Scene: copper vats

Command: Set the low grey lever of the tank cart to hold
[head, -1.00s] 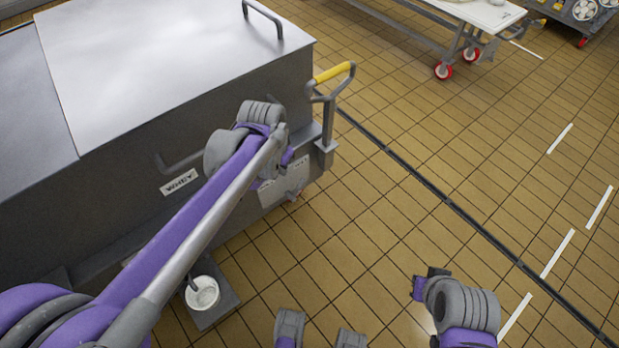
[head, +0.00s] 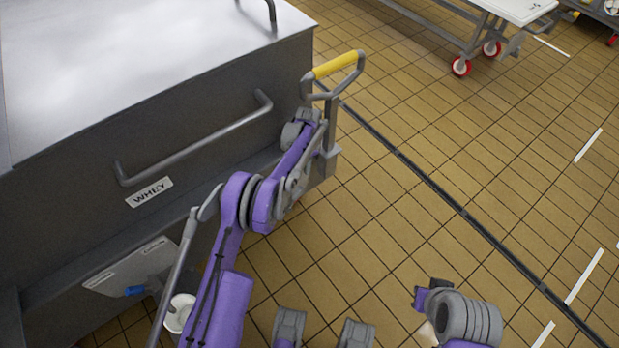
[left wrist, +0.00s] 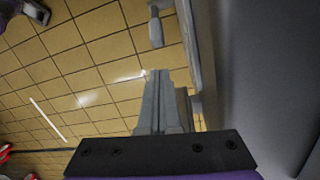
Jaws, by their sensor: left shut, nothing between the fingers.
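The tank cart (head: 70,200) is a grey metal box with a WHEY label, at the left of the head view. A grey post with a yellow-gripped handle (head: 335,64) stands at its right corner. My left arm reaches to this corner, and its hand is hidden there in the head view. In the left wrist view my left gripper (left wrist: 158,74) is shut and empty beside the cart's grey wall. A short grey rod, possibly the low lever (left wrist: 156,28), shows just beyond the fingertips, apart from them. Its setting cannot be read. My right arm's end (head: 430,298) is at lower right, fingers hidden.
A grey rail (head: 195,140) runs along the cart's side. A white bucket (head: 180,313) stands low by the cart, partly behind my left arm. A wheeled table (head: 515,8) is at the back right. The tiled floor right of the cart is clear, crossed by a drain channel (head: 440,190).

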